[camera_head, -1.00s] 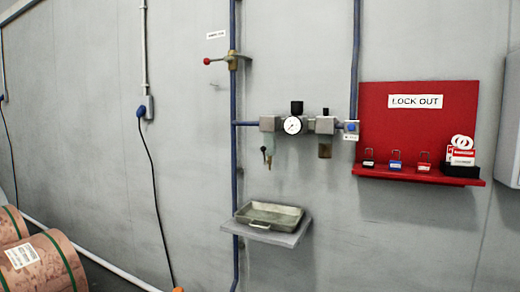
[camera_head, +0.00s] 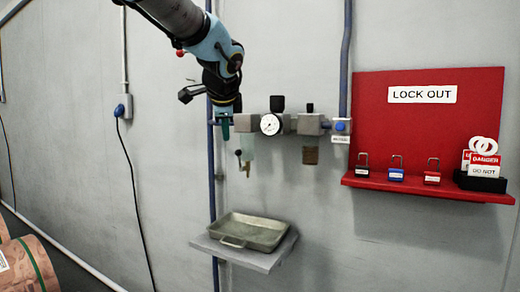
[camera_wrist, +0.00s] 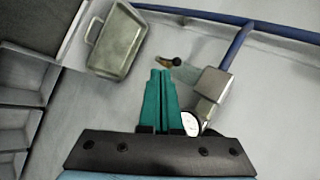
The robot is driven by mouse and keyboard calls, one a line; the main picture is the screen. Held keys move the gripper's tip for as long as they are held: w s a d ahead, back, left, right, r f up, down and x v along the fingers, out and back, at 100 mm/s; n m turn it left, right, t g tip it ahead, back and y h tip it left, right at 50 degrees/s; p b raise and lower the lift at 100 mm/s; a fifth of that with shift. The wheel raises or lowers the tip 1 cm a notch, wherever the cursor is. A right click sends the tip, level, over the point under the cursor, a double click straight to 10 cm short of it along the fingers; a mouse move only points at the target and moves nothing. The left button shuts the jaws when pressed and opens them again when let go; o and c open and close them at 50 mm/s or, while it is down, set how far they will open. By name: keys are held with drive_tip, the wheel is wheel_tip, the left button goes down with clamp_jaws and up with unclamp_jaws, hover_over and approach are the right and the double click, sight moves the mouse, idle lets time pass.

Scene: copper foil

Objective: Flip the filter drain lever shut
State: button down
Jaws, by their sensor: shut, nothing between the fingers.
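The filter drain lever (camera_head: 239,156) is a small dark-tipped lever under the clear filter bowl (camera_head: 248,155), left of the gauge. In the wrist view the lever (camera_wrist: 175,62) shows its dark knob and a brass part, just beyond my fingertips. My gripper (camera_head: 225,138) has its teal fingers pointing down, above and left of the lever. In the wrist view my gripper (camera_wrist: 160,75) is shut and empty, apart from the lever. I cannot tell the lever's exact angle.
A metal tray (camera_head: 225,222) sits on a grey shelf below the filter. The pressure gauge (camera_head: 270,124) and second bowl (camera_head: 310,152) are to the right. A blue vertical pipe (camera_head: 212,190) runs close by my gripper. The red lockout board (camera_head: 400,120) with padlocks is farther right.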

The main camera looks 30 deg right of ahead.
drive_tip(key=d, duration=0.1)
drive_tip(key=s+d+r, duration=0.1)
drive_tip(key=shift+d+r+m, duration=0.2)
drive_tip(key=shift+d+m, duration=0.15)
drive_tip(key=shift+m, duration=0.05)
drive_tip(key=shift+w, duration=0.1)
drive_tip(key=p, duration=0.3)
approach(237, 153)
wheel_tip(237, 153, down, 3)
drive_tip(key=shift+w+d+f+p, duration=0.3)
drive_tip(key=shift+w+d, duration=0.15)
drive_tip(key=shift+w, duration=0.2)
drive_tip(key=shift+w+d+f+p, duration=0.25)
drive_tip(key=shift+w+d, duration=0.15)
drive_tip(key=shift+w, duration=0.25)
drive_tip(key=shift+w+d+f+p, duration=0.2)
drive_tip(key=shift+w+d+f, duration=0.1)
drive_tip(key=shift+w+d, duration=0.25)
drive_tip(key=shift+w+a+r+p, duration=0.1)
drive_tip(key=shift+w+r+p, duration=0.1)
drive_tip(key=shift+p, duration=0.25)
drive_tip(key=shift+w+a+f+n+g+h+p, duration=0.1)
drive_tip(key=shift+w+a+n+g+h+p, duration=0.15)
drive_tip(key=shift+p, duration=0.35)
